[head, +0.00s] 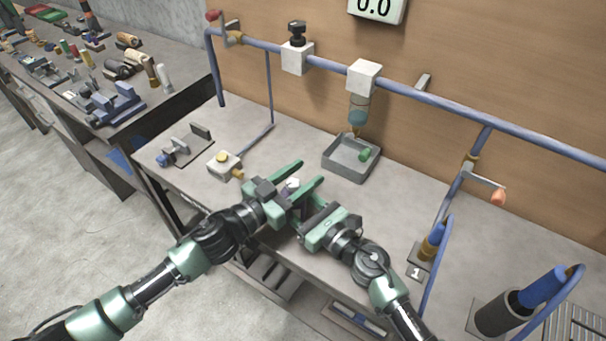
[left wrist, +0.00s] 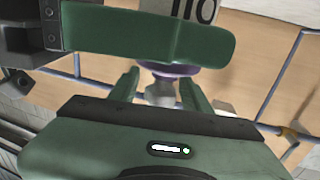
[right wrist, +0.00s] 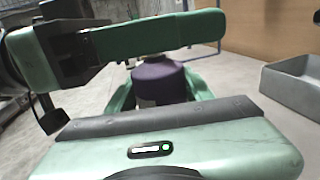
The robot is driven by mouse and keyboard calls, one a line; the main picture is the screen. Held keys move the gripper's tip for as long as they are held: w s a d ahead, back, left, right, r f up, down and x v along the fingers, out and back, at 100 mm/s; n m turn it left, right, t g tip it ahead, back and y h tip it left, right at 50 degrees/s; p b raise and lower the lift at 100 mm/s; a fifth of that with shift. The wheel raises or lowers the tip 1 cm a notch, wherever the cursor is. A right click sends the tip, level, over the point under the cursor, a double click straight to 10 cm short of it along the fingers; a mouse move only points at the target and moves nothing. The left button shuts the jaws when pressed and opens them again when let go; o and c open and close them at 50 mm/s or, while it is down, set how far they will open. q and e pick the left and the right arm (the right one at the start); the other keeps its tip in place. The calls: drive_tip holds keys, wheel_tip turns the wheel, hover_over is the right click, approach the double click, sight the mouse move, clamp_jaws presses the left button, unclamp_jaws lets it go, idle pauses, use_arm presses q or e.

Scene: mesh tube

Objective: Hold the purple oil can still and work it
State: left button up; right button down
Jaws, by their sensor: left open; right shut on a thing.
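The purple oil can (head: 292,184) is mostly hidden between my two grippers at the front of the bench. Its dark purple body shows between the fingers in the right wrist view (right wrist: 160,82). My right gripper (head: 303,206) is shut on the can's body. My left gripper (head: 311,171) is open, with its fingers on either side of the can's top part. I cannot tell whether they touch it.
A grey tray (head: 349,172) with a green piece (head: 366,155) stands behind the grippers, under a hanging blue cup (head: 358,108). Blue pipes (head: 440,95) cross the back wall.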

use_arm(q)
clamp_jaws()
drive_tip(key=shift+d, duration=0.1)
drive_tip(key=shift+n+t+y, duration=0.3)
drive_tip(key=shift+t, duration=0.1)
drive_tip(key=n+t+y, duration=0.1)
drive_tip(key=y, duration=0.1)
drive_tip(key=n+t+y, duration=0.2)
drive_tip(key=w+a+n+t+y, duration=0.1)
drive_tip(key=n+y, duration=0.1)
drive_tip(key=y, duration=0.1)
drive_tip(key=shift+r+t, duration=0.2)
drive_tip(key=shift+t, duration=0.1)
drive_tip(key=shift+a+n+y, duration=0.2)
drive_tip(key=shift+n+y, duration=0.1)
drive_tip(key=shift+n, duration=0.1)
